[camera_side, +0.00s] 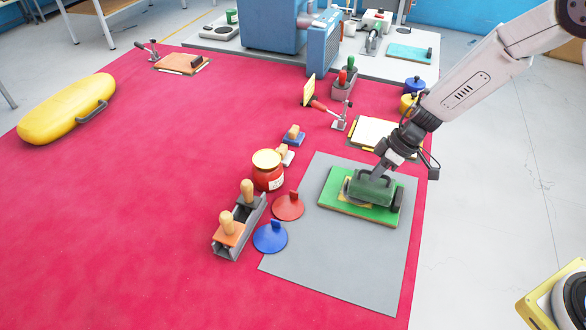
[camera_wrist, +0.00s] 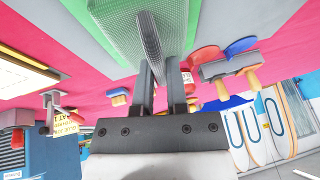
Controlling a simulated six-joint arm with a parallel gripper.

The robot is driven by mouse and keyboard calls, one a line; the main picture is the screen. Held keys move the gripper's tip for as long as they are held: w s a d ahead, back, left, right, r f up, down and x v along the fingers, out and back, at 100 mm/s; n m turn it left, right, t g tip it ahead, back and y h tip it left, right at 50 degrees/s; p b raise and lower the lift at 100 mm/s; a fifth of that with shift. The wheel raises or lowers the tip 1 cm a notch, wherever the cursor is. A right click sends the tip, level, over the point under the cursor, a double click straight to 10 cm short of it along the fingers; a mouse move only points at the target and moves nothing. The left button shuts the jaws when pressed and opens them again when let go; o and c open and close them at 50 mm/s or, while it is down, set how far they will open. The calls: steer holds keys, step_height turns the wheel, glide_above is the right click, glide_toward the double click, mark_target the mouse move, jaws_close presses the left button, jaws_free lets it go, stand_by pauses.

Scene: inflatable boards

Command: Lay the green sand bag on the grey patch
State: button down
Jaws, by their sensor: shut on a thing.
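The green sand bag (camera_side: 372,190), a dark green block with a handle, is over the bright green board (camera_side: 345,212). My gripper (camera_side: 380,172) is shut on the bag's handle from above. In the wrist view my gripper (camera_wrist: 163,75) has the grey handle bar (camera_wrist: 149,45) between its fingers, with the green textured bag (camera_wrist: 115,22) beyond. A tan area (camera_side: 347,196) on the board shows beside the bag. I cannot tell whether the bag touches the board. No small grey patch shows on the board; the bag hides part of it.
The board lies on a large grey sheet (camera_side: 345,270) on the red mat (camera_side: 130,215). Left of it are a red disc (camera_side: 288,207), a blue disc (camera_side: 270,238), a red jar (camera_side: 268,178) and a grey rack (camera_side: 222,247). A yellow float (camera_side: 65,112) lies far left.

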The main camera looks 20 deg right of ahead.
steer(key=shift+f, duration=0.3)
steer(key=c, duration=0.6)
jaws_free()
steer(key=shift+v, duration=3.9)
steer(key=shift+w, duration=0.1)
